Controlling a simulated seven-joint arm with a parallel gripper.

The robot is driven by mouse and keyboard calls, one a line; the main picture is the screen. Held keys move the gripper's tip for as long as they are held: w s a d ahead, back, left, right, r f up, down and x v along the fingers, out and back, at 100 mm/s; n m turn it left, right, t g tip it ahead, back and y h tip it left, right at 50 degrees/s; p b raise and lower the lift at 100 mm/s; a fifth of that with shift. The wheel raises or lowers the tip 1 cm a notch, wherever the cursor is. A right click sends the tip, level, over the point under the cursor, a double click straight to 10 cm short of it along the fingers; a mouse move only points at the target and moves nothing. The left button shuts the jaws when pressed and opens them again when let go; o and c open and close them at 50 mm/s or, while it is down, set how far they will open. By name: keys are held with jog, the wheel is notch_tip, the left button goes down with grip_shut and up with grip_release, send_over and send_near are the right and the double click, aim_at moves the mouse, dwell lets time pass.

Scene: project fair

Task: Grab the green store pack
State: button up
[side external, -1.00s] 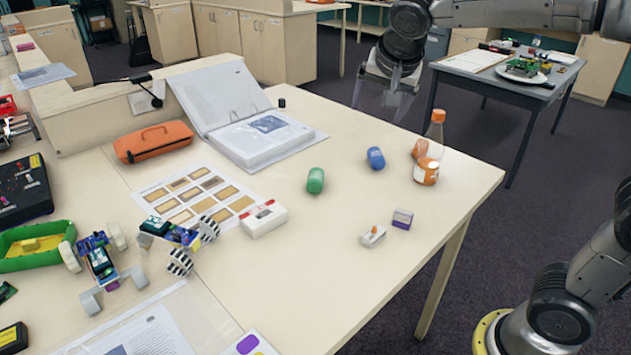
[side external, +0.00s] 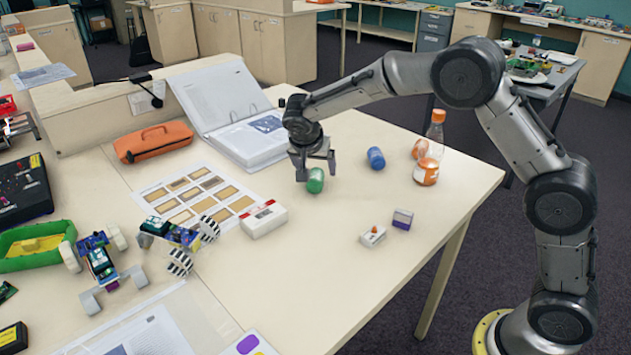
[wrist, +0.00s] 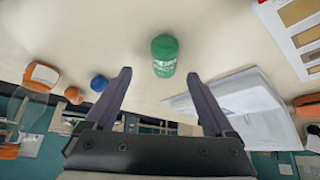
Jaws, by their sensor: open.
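The green store pack (side external: 315,182) is a small green cylinder with pale lettering, on the pale table near the open binder. It also shows in the wrist view (wrist: 164,55), beyond and between my two fingertips. My gripper (side external: 313,168) is open and empty, just above the pack in the side view. The top of the pack is partly hidden by my gripper in the side view. I cannot tell whether a finger touches it.
A white box (side external: 263,219) lies front left. The open binder (side external: 258,143) is behind left. Table in front of the pack is clear.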

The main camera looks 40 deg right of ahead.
aim_at(314, 178)
jog(key=shift+w+d+f, duration=0.2)
jog(key=shift+d+f, duration=0.1)
jog(key=shift+f, duration=0.25)
jog(key=f, duration=0.1)
jog(key=w+f, duration=0.1)
jog(key=f, duration=0.1)
jog(key=shift+w+d+f, duration=0.2)
jog(key=shift+d+f, duration=0.2)
jog(key=shift+w+d+f, duration=0.25)
jog(key=shift+d+f, duration=0.05)
jog(key=shift+f, duration=0.2)
jog(key=shift+c, duration=0.2)
grip_shut()
